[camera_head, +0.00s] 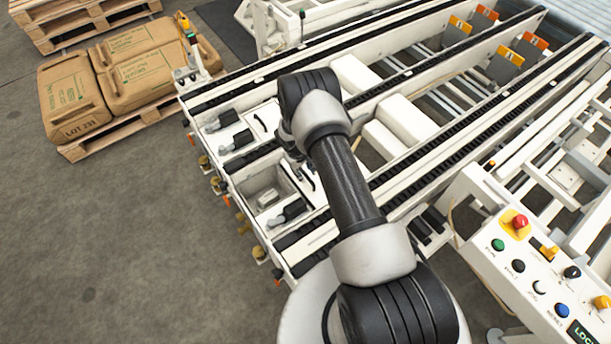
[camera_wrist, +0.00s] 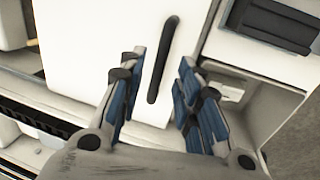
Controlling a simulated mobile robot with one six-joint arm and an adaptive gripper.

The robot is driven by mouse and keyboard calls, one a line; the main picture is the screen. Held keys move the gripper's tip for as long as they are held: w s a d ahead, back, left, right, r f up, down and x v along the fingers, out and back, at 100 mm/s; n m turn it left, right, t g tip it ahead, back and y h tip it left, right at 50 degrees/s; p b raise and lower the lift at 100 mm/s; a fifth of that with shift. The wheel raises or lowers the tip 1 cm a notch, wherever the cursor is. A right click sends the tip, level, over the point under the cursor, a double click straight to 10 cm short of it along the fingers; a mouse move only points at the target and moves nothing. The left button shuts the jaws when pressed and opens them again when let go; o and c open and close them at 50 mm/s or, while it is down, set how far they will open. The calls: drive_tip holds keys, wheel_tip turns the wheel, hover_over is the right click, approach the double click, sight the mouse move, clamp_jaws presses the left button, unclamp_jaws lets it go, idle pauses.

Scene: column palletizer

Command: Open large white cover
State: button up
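The large white cover (camera_wrist: 85,35) fills the upper middle of the wrist view, with a straight black bar handle (camera_wrist: 163,58) on it. My gripper (camera_wrist: 160,78) is open, its blue-padded fingers apart on either side of the handle's lower part. No finger visibly touches the handle, and the height gap is hard to judge. In the head view, the white cover (camera_head: 313,188) shows partly beside my arm, which hides most of it and the gripper.
An open compartment (camera_head: 264,190) lies beside the cover, with a light box inside; it also shows in the wrist view (camera_wrist: 262,100). Conveyor rails (camera_head: 440,140) run behind. A control panel (camera_head: 530,262) stands at right. Sacks on a pallet (camera_head: 130,75) stand at left; the floor between is clear.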

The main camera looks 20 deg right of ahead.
drive_tip(key=shift+d+f, duration=0.2)
drive_tip(key=shift+f, duration=0.75)
clamp_jaws()
